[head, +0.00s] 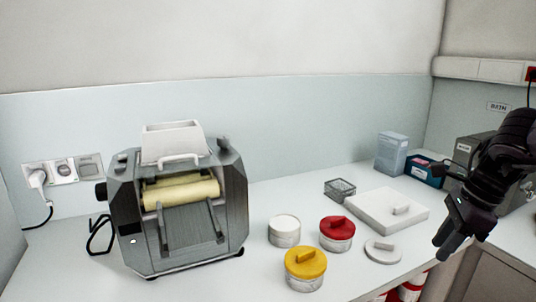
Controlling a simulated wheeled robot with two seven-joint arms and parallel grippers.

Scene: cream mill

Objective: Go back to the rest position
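My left gripper is not in view.
A grey mill (235,190) with cream rollers stands at the left. Jars with a white (284,225), a red (337,228) and a yellow lid (305,262) stand mid-table. A round white lid (382,252) and a white slab (375,212) lie nearer my gripper. Boxes stand behind.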

